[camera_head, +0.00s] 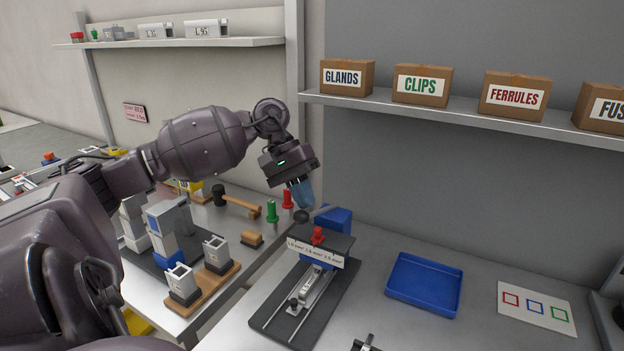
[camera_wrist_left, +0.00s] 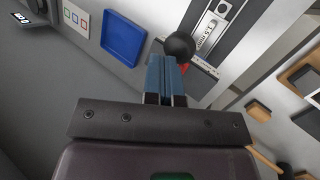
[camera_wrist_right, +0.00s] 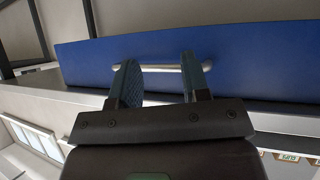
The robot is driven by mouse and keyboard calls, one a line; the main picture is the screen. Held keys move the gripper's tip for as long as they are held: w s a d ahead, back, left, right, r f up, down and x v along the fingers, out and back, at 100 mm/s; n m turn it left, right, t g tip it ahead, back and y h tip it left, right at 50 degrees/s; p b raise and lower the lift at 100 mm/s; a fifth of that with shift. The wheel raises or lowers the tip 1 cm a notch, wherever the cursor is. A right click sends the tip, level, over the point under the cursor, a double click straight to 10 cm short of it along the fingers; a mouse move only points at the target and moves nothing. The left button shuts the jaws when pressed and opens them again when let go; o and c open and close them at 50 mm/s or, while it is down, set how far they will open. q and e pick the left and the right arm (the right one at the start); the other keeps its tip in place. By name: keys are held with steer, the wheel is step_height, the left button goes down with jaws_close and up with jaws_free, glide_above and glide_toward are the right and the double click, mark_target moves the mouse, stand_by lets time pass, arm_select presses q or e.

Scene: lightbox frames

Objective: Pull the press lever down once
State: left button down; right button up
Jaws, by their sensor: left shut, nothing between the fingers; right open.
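The press stands on a dark base plate (camera_head: 275,318) on the bench, with a blue body (camera_head: 335,217), a white label strip and a red knob (camera_head: 317,234). Its lever ends in a black ball (camera_head: 301,215), which also shows in the left wrist view (camera_wrist_left: 180,46). My left gripper (camera_head: 302,195) is shut and empty, its blue fingertips just above the ball. In the left wrist view its fingers (camera_wrist_left: 166,75) overlap the ball's lower edge; I cannot tell whether they touch. My right gripper (camera_wrist_right: 157,78) is open and empty before a blue panel with a metal bar handle (camera_wrist_right: 203,67).
A blue tray (camera_head: 425,284) and a card with coloured squares (camera_head: 536,308) lie right of the press. A mallet (camera_head: 240,204), red and green pegs and block fixtures stand on the left. Labelled boxes line the shelf (camera_head: 450,110) above.

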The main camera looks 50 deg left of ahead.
arm_select(q)
steer(key=shift+s+f, duration=0.15)
arm_select(e)
steer(key=shift+s, duration=0.15)
arm_select(q)
steer(key=shift+s+d+f, duration=0.1)
arm_select(e)
steer(key=shift+s+f, duration=0.25)
steer(key=shift+s, duration=0.1)
arm_select(q)
steer(key=shift+s+f, duration=0.1)
arm_select(e)
steer(key=shift+w, duration=0.2)
steer(key=shift+w+r, duration=0.2)
steer(key=shift+w, duration=0.05)
steer(key=shift+s+f, duration=0.1)
steer(key=shift+s, duration=0.05)
